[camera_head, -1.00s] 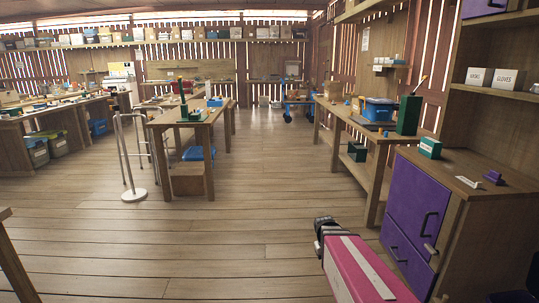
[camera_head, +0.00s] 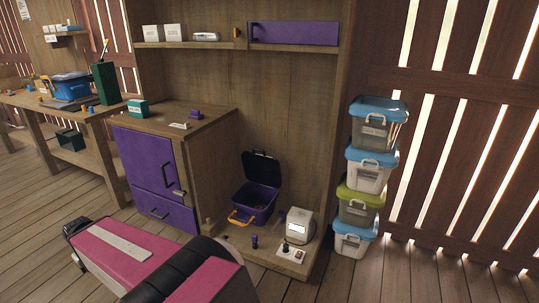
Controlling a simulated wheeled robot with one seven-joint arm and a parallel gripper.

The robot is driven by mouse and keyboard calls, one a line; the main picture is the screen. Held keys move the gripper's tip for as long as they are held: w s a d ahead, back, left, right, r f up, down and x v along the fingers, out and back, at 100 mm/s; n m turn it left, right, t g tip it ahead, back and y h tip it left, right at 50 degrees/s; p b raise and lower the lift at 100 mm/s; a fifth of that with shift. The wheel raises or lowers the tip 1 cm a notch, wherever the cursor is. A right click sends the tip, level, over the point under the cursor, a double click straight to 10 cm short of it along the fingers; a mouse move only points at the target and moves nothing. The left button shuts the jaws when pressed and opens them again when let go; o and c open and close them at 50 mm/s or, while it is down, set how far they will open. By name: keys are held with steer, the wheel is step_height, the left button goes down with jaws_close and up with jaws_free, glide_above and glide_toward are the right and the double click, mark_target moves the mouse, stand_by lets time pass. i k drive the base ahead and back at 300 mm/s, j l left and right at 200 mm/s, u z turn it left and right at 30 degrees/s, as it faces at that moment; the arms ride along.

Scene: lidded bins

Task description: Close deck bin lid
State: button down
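The likely deck bin is a purple bin (camera_head: 254,203) on the low deck of the wooden shelf unit, near the picture's middle. Its black lid (camera_head: 262,168) stands open, tilted up at the back. An orange handle (camera_head: 241,219) shows at its front left. The inside is dark and I cannot tell its contents. My pink and black arm crosses the lower left, in front of and apart from the bin. My gripper's fingers do not show.
A white device (camera_head: 299,225) and a small switch panel (camera_head: 291,252) sit right of the bin. A purple cabinet (camera_head: 150,170) stands left. Stacked lidded tubs (camera_head: 366,180) stand right of the shelf unit. Floor space shows at the lower right.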

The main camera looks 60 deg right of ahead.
mark_target(264, 170)
steer(key=z, duration=1.75)
